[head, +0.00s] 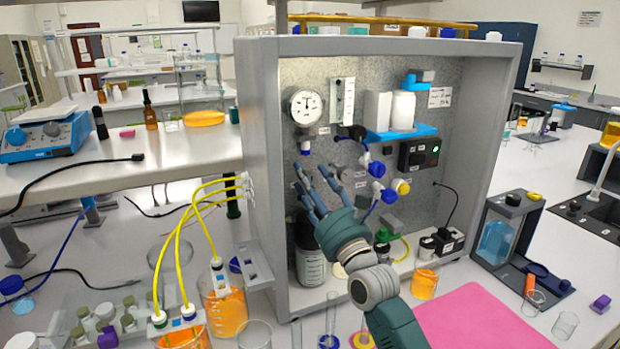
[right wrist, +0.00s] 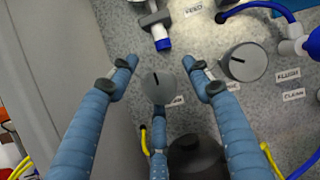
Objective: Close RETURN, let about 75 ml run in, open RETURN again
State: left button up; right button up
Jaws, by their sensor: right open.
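My right gripper (head: 318,190) reaches into the grey rig cabinet (head: 262,130). In the right wrist view its blue fingers (right wrist: 160,85) are open around a round grey knob (right wrist: 158,90) with a near-vertical black mark; I cannot tell whether they touch it. The label beside this knob is mostly hidden, so I cannot read RETURN. A second grey knob (right wrist: 243,62) with a slanted mark sits to the right. Orange liquid stands in a beaker (head: 226,312) and in another beaker at the bottom edge, with yellow tubes (head: 182,240) leading to them. My left gripper is not in view.
A blue-ended pipe fitting (right wrist: 158,30) is above the knob, near the FEED label (right wrist: 193,10). The cabinet side wall (right wrist: 60,70) is close on the left. A dark bottle (head: 308,255) stands below the gripper. A pink mat (head: 480,318) lies at front right.

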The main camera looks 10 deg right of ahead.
jog(key=c, duration=1.2)
